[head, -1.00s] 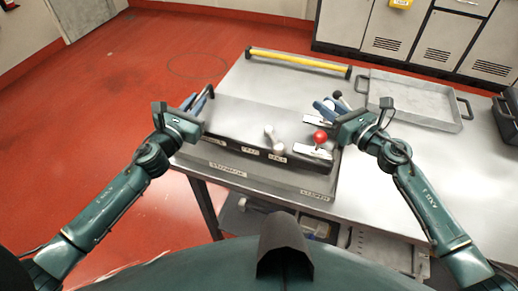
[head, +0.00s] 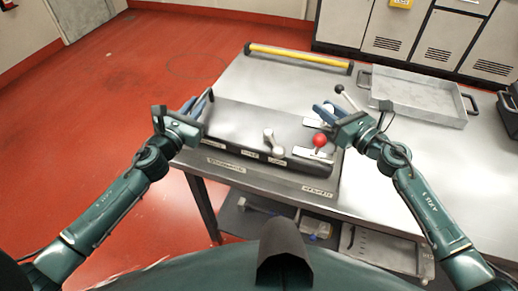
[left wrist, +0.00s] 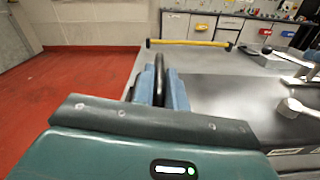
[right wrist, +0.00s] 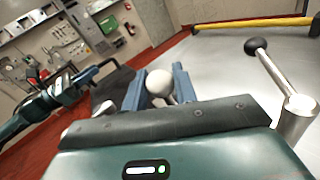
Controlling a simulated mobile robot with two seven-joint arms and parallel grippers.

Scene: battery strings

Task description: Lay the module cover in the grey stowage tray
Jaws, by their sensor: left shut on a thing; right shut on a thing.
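The dark grey flat-topped module cover (head: 235,118) lies on the metal table between my grippers. My left gripper (head: 204,101) is shut on a black loop handle at the cover's left end; the handle (left wrist: 159,78) shows between the fingers in the left wrist view. My right gripper (head: 326,110) is shut on a white ball knob; the knob (right wrist: 159,83) sits between the fingers in the right wrist view. What the knob's stalk joins is hidden. The grey stowage tray (head: 415,118), shallow with black end handles, stands at the right and looks empty.
A red-knobbed lever (head: 320,141) and a pale post (head: 270,140) stand near the cover's right part. A black-knobbed lever (right wrist: 257,47) rises beside my right gripper. A yellow bar (head: 298,57) crosses the table's back edge. A black case (head: 508,112) stands far right.

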